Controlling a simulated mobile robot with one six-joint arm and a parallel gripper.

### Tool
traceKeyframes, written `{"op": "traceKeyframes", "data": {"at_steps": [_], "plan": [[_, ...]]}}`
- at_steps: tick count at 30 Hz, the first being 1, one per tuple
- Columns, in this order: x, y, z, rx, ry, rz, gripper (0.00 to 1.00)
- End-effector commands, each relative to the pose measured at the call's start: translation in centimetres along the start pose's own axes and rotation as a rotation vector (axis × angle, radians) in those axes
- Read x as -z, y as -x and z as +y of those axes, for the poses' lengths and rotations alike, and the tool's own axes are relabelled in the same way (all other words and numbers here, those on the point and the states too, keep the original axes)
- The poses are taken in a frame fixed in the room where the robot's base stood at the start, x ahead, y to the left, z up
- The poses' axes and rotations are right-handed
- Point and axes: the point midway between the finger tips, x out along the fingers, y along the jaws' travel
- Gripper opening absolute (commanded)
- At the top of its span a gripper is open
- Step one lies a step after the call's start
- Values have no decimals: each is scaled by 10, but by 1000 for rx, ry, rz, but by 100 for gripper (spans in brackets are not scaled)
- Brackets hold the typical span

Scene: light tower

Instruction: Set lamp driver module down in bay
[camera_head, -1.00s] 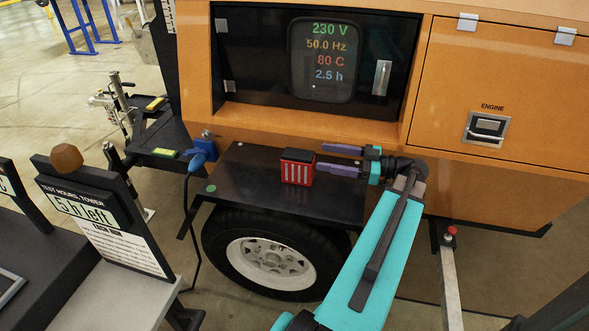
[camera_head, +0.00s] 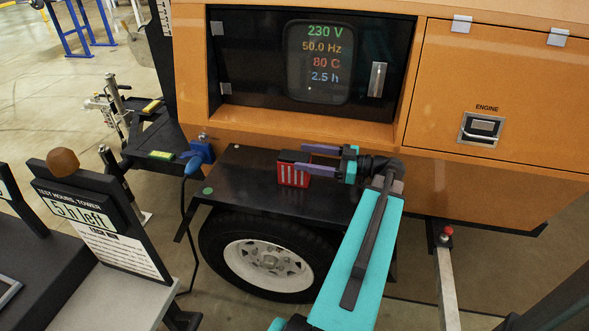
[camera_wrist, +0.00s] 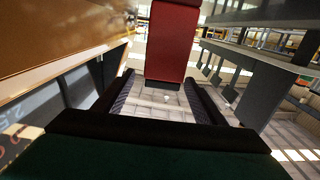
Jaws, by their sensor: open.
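The lamp driver module appears to be the red block with a black top and pale stripes (camera_head: 295,176) on the black fender shelf above the wheel. My gripper (camera_head: 298,157) reaches in from the right with its purple fingers apart. The near finger overlaps the module's upper right front in the picture; the far finger shows just above its top edge. I cannot tell whether either touches it. The wrist view shows the red module (camera_wrist: 172,45) ahead, between the lines of the open fingers (camera_wrist: 165,105). I cannot clearly identify the bay.
Behind is an orange housing (camera_head: 440,70) with a recessed display (camera_head: 320,60). A sign (camera_head: 90,215) stands at front left.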

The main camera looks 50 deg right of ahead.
Motion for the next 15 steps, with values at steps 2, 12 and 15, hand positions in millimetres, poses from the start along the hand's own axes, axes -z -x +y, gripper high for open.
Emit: {"op": "traceKeyframes", "data": {"at_steps": [2, 12, 15], "plan": [[0, -11, -1, 2, 0, 0, 64], [0, -28, 0, -1, 0, 0, 64], [0, -28, 0, -2, 0, 0, 64]]}}
